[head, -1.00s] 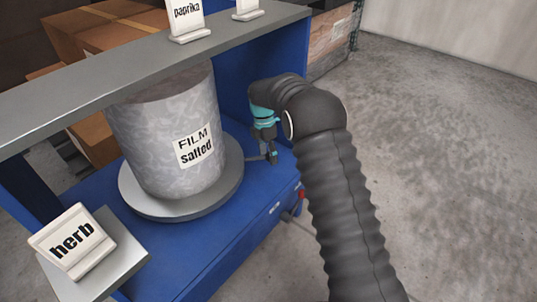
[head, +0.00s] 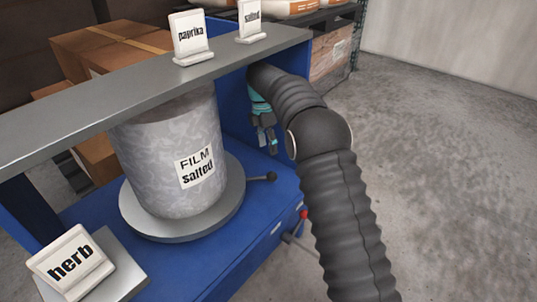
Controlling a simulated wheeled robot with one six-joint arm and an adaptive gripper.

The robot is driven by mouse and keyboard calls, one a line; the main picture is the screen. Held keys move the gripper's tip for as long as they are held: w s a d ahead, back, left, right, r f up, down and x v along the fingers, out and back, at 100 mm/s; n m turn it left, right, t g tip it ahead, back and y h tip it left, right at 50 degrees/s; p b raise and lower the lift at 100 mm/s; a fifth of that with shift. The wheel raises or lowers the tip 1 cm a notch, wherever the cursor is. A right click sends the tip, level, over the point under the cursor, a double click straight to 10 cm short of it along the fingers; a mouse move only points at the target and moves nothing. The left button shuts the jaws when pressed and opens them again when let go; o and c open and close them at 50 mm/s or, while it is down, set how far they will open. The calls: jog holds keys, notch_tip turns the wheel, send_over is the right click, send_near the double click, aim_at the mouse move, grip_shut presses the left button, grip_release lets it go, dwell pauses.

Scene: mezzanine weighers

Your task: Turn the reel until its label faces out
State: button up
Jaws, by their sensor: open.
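The grey film reel (head: 155,165) stands upright on a round grey turntable (head: 150,227) on the blue machine. Its white label (head: 196,166), reading "FILM salted", is on the side toward me, a little right of the reel's middle. A short handle with a dark knob (head: 271,176) sticks out from the turntable's right side. My gripper (head: 267,142) is open and empty, above and apart from the knob, beside the machine's blue right wall. My arm partly hides the gripper.
A grey shelf (head: 110,88) crosses above the reel and bears "paprika" (head: 190,37) and "salted" (head: 251,19) signs. A "herb" sign (head: 70,262) stands at the front left. A red-knobbed lever (head: 304,215) is at the machine's front. The floor at right is clear.

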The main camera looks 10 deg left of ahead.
jog(key=shift+r, duration=0.2)
jog(key=c, duration=0.3)
jog(key=shift+s+d+y+b, duration=0.15)
jog(key=shift+s+y+b, duration=0.2)
jog(key=shift+y, duration=0.05)
jog(key=c, duration=0.8)
jog(key=s+d+y+b, duration=0.1)
jog(key=s, duration=0.1)
jog(key=s+d+m+t+y+b, duration=0.1)
jog(key=s+y, duration=0.1)
jog(key=s+d+m+t+y+b, duration=0.1)
jog(key=s+y, duration=0.1)
grip_shut()
jog(key=s+d+f+m+t+y+b, duration=0.1)
jog(key=s+d+m+t+b, duration=0.1)
jog(key=s+d+m+t, duration=0.3)
jog(key=shift+n+g, duration=0.6)
jog(key=shift+n, duration=0.1)
jog(key=shift+w+d+r+p+x, duration=0.1)
jog(key=shift+w+p+x, duration=0.25)
jog(key=shift+x, duration=1.65)
jog(key=shift+w+d+r+p+x, duration=0.15)
jog(key=shift+w+x, duration=0.25)
jog(key=shift+x, duration=1.6)
jog(key=shift+w+d+r+p+x, duration=0.1)
jog(key=shift+w+p+x, duration=0.25)
jog(key=shift+x, duration=1.65)
